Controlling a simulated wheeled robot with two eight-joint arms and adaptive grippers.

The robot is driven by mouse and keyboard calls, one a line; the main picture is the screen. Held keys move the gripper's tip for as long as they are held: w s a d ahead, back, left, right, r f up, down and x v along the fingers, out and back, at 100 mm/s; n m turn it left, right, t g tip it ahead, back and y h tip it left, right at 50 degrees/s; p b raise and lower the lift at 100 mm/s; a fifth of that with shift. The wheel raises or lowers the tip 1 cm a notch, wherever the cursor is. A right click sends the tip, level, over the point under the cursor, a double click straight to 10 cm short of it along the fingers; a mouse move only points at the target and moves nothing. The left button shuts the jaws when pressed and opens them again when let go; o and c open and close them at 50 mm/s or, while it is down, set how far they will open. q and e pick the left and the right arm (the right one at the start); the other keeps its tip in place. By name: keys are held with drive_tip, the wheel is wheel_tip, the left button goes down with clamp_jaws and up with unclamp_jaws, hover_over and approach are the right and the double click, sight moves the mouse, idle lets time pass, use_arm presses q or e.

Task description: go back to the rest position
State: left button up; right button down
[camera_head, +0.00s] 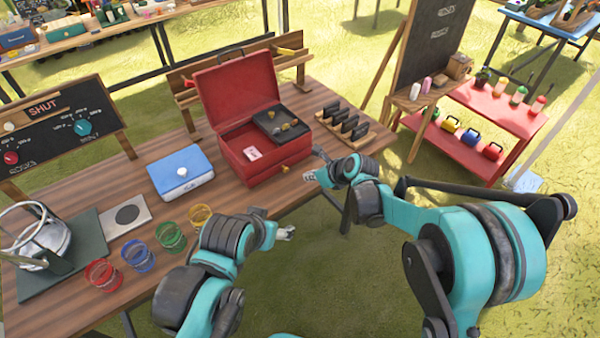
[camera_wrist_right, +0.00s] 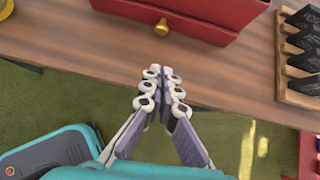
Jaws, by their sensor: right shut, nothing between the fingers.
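My right gripper (camera_head: 316,166) is at the front edge of the wooden table, just in front of the red box. In the right wrist view its fingers (camera_wrist_right: 161,78) are together, with nothing between them. The red box's brass knob (camera_wrist_right: 161,28) is just ahead of the fingertips in that view, apart from them. My left gripper (camera_head: 286,232) is lower and to the left, off the table's front edge. It is small and partly hidden by its own wrist, so its jaws cannot be made out.
The red box (camera_head: 262,172) stands open with its lid up. A rack of black tags (camera_head: 344,125), a blue-topped scale (camera_head: 181,172), and several coloured glasses, one red (camera_head: 103,275), stand on the table (camera_head: 75,302). Grass in front of the table is clear.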

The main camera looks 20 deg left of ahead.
drive_tip(key=v, duration=0.3)
drive_tip(key=shift+s+p, duration=0.2)
drive_tip(key=shift+p, duration=0.1)
drive_tip(key=s+d+r+n+h, duration=0.1)
drive_tip(key=s+d+r+n, duration=0.25)
drive_tip(key=d, duration=0.25)
drive_tip(key=s+d+r+n+t+h, duration=0.1)
drive_tip(key=s+d+r+n, duration=0.25)
drive_tip(key=d+n, duration=0.2)
drive_tip(key=s+d+r+n+h, duration=0.2)
drive_tip(key=s+d+n, duration=0.2)
drive_tip(key=d, duration=0.2)
drive_tip(key=s+d+f+n+t+h, duration=0.1)
drive_tip(key=s+d+n+h, duration=0.2)
drive_tip(key=s+d+n, duration=0.8)
drive_tip(key=shift+s+d+n, duration=0.4)
drive_tip(key=shift+s+d, duration=0.45)
drive_tip(key=shift+s, duration=0.05)
